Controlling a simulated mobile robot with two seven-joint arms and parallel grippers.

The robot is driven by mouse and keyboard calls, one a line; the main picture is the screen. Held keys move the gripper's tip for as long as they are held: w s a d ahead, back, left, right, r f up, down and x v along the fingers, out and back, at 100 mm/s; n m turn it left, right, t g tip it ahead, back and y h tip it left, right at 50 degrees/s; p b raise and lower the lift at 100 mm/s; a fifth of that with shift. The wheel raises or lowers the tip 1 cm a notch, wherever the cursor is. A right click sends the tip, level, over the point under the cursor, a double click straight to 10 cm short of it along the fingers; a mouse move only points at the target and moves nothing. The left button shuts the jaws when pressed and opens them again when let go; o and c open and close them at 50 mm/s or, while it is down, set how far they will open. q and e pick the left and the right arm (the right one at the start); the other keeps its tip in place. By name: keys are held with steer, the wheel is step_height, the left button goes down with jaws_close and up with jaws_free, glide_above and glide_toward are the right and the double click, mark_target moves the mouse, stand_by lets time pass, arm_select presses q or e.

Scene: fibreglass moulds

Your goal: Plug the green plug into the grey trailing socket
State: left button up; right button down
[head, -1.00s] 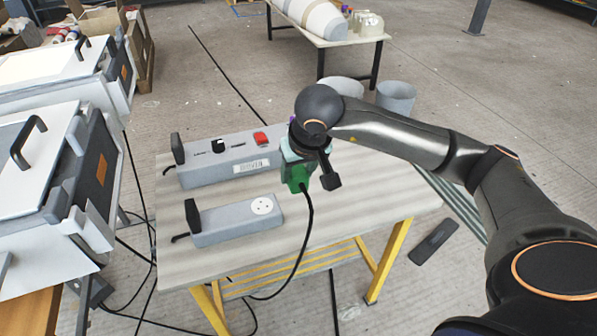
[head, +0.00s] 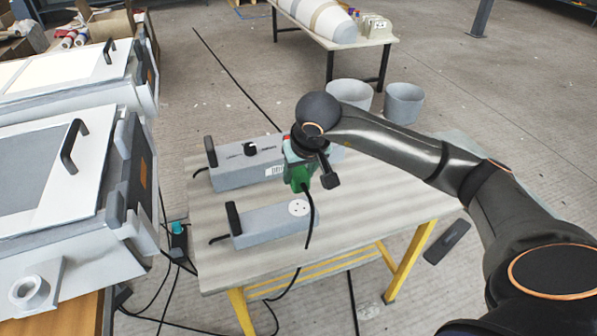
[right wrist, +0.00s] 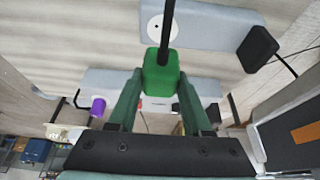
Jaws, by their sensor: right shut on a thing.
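My right gripper (head: 299,160) is shut on the green plug (head: 298,183), with its black cable hanging down over the table. The grey trailing socket (head: 262,228) lies on the table, with a round white outlet (head: 298,208) at its right end and a black handle at its left. In the head view the plug appears just above the outlet; it looks held clear of it. In the right wrist view the green plug (right wrist: 163,75) sits between the fingers, and the grey socket (right wrist: 212,25) with its white outlet lies beyond. The plug's pins are hidden. My left gripper is out of view.
A longer grey box (head: 240,172) with a black knob stands behind the socket, partly hidden by my gripper. The table (head: 370,215) is clear to the right. White-and-grey cabinets (head: 70,190) stand at the left, and cables trail on the floor. Two grey buckets (head: 403,103) stand behind.

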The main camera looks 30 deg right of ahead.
mark_target(299, 189)
steer(key=shift+f, duration=0.15)
steer(key=shift+f+b, duration=0.95)
steer(key=shift+f, duration=0.2)
step_height(299, 189, down, 2)
steer(key=shift+f+b, duration=0.15)
steer(key=shift+b, duration=0.7)
steer(key=shift+f, duration=0.45)
steer(key=shift+b, duration=0.35)
stand_by(0.4)
steer(key=shift+f+b, duration=0.6)
steer(key=shift+b, duration=0.15)
